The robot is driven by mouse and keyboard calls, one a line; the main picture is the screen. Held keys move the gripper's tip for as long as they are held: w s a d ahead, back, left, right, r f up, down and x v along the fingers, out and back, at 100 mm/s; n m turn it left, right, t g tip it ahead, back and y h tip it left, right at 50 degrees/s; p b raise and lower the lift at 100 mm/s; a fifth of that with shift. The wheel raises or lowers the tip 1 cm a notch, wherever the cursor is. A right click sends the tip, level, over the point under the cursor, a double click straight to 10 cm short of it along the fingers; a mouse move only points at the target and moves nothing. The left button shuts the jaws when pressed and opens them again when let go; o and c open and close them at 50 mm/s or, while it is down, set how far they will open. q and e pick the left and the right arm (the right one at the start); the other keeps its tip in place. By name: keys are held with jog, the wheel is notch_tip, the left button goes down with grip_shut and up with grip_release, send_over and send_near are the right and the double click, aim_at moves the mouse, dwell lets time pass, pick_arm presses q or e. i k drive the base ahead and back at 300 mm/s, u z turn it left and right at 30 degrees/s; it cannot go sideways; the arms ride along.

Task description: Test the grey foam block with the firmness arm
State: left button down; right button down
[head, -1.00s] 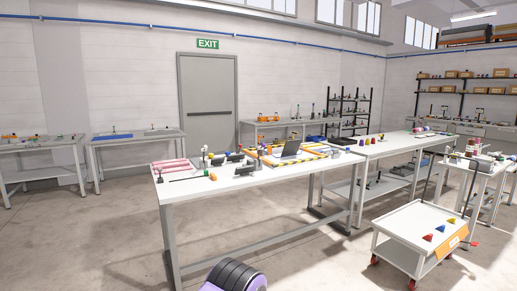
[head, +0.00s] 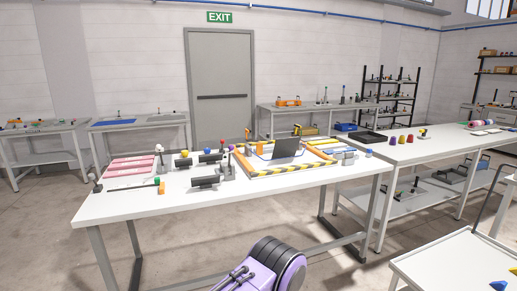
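I cannot pick out the grey foam block or the firmness arm for certain. On the white table (head: 280,187) ahead, two dark grey bar-shaped pieces, one farther back (head: 209,158) and one nearer (head: 204,182), lie left of centre. A small upright fixture (head: 226,166) stands just right of them. Small light grey blocks (head: 348,154) sit near the table's right end. These are too small to tell apart by material. Neither of my grippers is in view.
A tray edged in yellow-black stripes (head: 262,172) holds a dark screen (head: 285,149). Pink strips (head: 130,171) lie at the left. A second table (head: 440,150) stands to the right, a white cart (head: 452,262) at lower right. Floor shows between tables and door (head: 220,90).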

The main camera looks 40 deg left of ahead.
aim_at(230, 149)
jog(key=i, duration=0.65)
jog(key=u, duration=2.75)
jog(key=i, duration=1.05)
jog(key=z, duration=0.2)
